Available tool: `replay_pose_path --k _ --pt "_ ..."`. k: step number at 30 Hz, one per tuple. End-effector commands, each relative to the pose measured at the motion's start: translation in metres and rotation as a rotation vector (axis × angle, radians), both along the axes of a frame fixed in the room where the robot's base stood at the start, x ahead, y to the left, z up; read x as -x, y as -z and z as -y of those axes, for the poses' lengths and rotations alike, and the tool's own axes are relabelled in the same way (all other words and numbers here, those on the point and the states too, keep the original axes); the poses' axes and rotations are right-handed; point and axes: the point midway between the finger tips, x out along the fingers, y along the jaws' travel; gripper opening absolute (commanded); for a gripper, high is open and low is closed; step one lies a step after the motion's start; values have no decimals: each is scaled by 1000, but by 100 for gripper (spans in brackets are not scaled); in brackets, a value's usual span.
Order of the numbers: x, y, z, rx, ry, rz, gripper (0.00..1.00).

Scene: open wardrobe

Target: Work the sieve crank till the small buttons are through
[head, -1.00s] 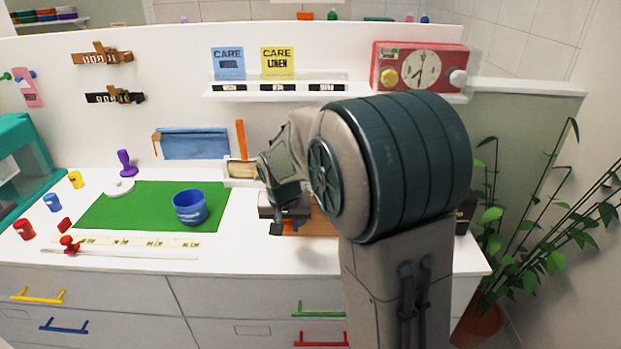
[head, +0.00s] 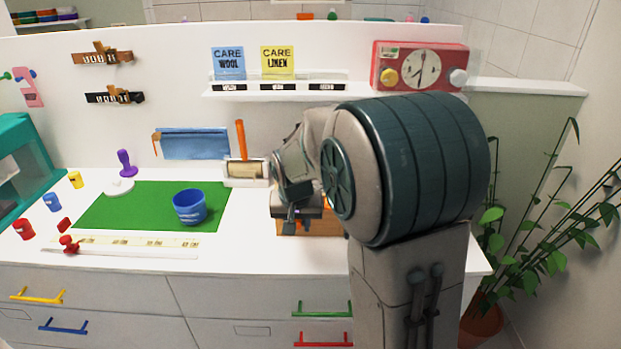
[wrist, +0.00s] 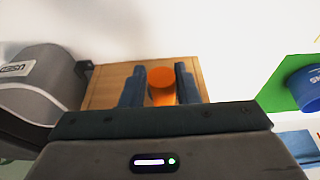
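The sieve is a light wooden box (head: 292,229) on the right of the counter, mostly hidden behind my arm in the head view. Its wooden top (wrist: 108,85) shows in the wrist view. The orange crank knob (wrist: 161,78) stands over the wood, between the two blue-grey fingers of my gripper (wrist: 161,88). In the head view my gripper (head: 290,217) is low over the box. The small buttons and the sieve's inside are hidden.
A blue cup (head: 189,208) stands on the green mat (head: 125,205) to the left. A roller with an orange handle (head: 241,140) is behind the box.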

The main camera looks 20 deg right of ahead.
Motion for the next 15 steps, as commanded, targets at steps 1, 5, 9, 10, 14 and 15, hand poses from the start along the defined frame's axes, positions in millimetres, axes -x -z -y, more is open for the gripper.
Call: replay_pose_path --k 1,5,9,10,14,15 --pt "1 1 1 0 0 -2 25" --pt "0 1 -2 0 -4 -1 25" --pt "0 0 -3 0 -5 0 44" --pt "0 0 -3 0 -5 0 44" --pt "0 0 -3 -1 -6 1 44" --pt "0 0 -3 -1 -6 1 44"
